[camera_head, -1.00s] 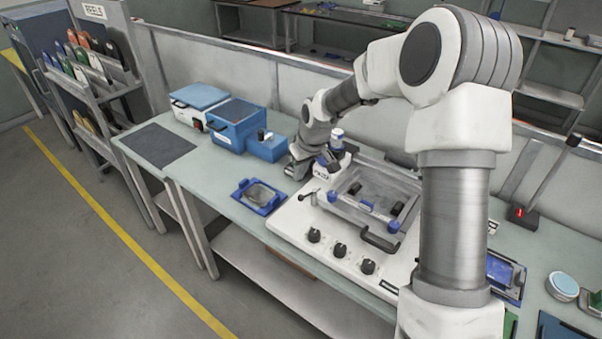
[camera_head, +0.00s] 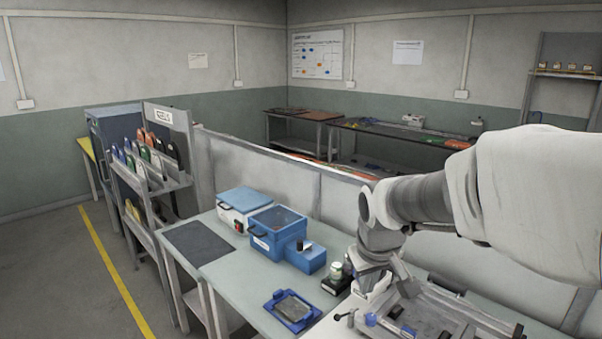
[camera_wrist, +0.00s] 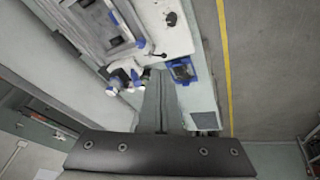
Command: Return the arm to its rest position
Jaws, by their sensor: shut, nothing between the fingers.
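My arm comes in from the right in the head view, with my gripper (camera_head: 376,284) pointing down above the worktop, beside the white machine with a metal frame (camera_head: 430,318). In the wrist view my gripper (camera_wrist: 160,80) shows from behind with its narrow grey fingers together and nothing held between them. From above, the wrist view shows the frame machine (camera_wrist: 172,35) to the upper left. My gripper appears clear of the things below, though its exact height is hard to judge.
A blue-rimmed tray (camera_head: 292,311) lies near the bench's front edge. A small jar on a black stand (camera_head: 336,278), a blue box (camera_head: 306,257), a blue bin (camera_head: 275,232) and a white case with a blue lid (camera_head: 242,201) stand behind. A low partition (camera_head: 290,180) backs the bench.

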